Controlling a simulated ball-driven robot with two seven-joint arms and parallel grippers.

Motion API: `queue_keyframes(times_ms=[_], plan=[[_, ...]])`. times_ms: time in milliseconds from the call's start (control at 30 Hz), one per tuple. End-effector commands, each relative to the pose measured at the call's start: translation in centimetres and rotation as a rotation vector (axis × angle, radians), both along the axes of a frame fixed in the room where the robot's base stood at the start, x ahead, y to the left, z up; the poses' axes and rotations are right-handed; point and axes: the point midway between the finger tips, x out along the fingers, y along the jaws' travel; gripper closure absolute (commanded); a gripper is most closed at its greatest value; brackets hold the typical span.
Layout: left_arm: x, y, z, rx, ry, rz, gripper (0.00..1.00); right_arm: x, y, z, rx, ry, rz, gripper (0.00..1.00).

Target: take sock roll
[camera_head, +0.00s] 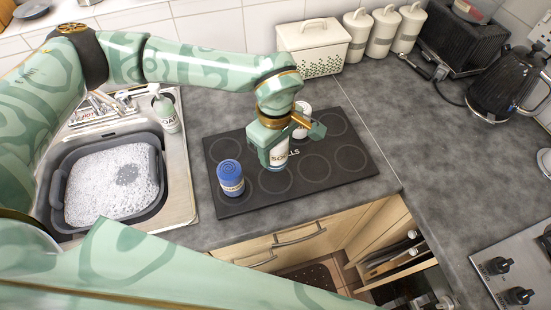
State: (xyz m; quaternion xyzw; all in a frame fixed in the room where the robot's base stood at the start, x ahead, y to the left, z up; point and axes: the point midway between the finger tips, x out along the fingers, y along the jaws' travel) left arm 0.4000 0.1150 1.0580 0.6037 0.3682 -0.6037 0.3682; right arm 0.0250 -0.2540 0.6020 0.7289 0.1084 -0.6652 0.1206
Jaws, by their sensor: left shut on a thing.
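The blue sock roll (230,175), with a spiral top and a pale band, stands on the left part of the dark mat-like panel (240,206) on the counter. My left gripper (277,149) is to the right of the roll and apart from it. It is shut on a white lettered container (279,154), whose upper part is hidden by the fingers. Whether the container touches the panel I cannot tell. Another white round item (301,110) stands just behind the gripper, partly hidden. My right gripper is not in view.
A grey basin of suds (158,190) sits in the sink at left, with a soap bottle (165,112) behind it. A white bin (313,47), canisters (383,31) and a black kettle (497,85) stand at the back. An open drawer (395,262) is below. The right counter has free room.

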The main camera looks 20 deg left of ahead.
Motion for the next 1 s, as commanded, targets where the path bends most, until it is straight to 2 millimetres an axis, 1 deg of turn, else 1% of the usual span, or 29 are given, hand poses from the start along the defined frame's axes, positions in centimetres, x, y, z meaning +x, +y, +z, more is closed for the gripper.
queue_keyframes(times_ms=[33,133,233,533,800,1000], plan=[[0.1,0.0,0.8,0.0,-0.003,-0.001,0.78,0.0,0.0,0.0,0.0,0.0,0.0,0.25],[0.0,0.0,1.8,0.0,-0.001,0.0,0.78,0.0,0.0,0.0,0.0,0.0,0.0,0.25],[0.0,0.0,2.1,0.0,0.0,0.001,0.78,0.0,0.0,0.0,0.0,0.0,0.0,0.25],[0.0,0.0,2.3,0.0,0.0,0.0,0.78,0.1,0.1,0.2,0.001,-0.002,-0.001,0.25],[0.0,0.0,4.7,0.0,-0.002,0.0,0.78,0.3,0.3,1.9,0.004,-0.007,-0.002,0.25],[0.0,0.0,4.6,0.0,0.0,0.0,0.78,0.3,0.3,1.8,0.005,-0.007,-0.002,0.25]])
